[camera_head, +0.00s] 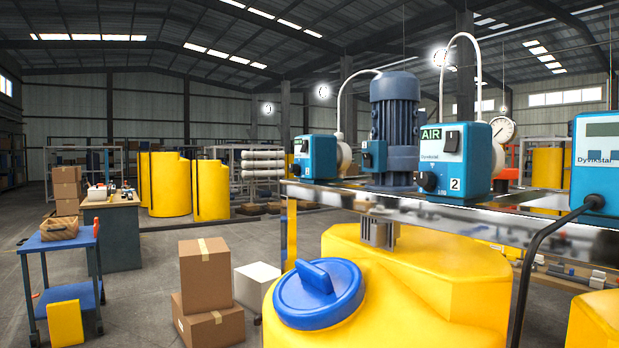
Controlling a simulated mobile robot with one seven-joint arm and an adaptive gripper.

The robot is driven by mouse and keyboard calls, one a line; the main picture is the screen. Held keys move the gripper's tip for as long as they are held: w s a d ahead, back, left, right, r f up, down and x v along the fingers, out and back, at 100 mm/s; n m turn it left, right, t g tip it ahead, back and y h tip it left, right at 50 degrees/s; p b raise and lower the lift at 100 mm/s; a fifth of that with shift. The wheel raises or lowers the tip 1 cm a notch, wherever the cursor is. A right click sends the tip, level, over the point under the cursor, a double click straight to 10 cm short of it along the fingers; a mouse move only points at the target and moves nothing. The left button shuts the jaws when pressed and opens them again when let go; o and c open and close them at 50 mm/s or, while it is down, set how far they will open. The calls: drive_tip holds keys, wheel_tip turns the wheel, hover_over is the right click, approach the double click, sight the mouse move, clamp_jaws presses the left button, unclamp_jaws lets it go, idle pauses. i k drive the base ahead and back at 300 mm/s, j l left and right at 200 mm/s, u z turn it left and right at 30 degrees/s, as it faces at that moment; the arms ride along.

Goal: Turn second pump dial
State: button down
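The second pump (466,157) is a blue box marked "2" and "AIR", standing on the skid's metal top right of centre. Its black dial (428,181) is at the lower left of its front face, left of the "2" label. A black switch (452,141) sits above it on the same face. The dial's pointer is too small to read. A similar blue pump (314,158) with a black knob (297,170) stands further left. My gripper is not in view.
A tall blue motor (394,115) stands between the two pumps. A blue Dyvikstat unit (596,160) and a black curved tube (527,262) are at the right. Yellow tanks (420,265) with a blue lid (318,293) stand below. Boxes (205,275) and a blue cart (60,240) are left; floor between is open.

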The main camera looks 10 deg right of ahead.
sight(424, 179)
drive_tip(key=i+j+z, duration=0.45)
drive_tip(key=j, duration=0.2)
drive_tip(key=i+j+z, duration=0.2)
drive_tip(key=j+z, duration=0.2)
drive_tip(key=j, duration=0.3)
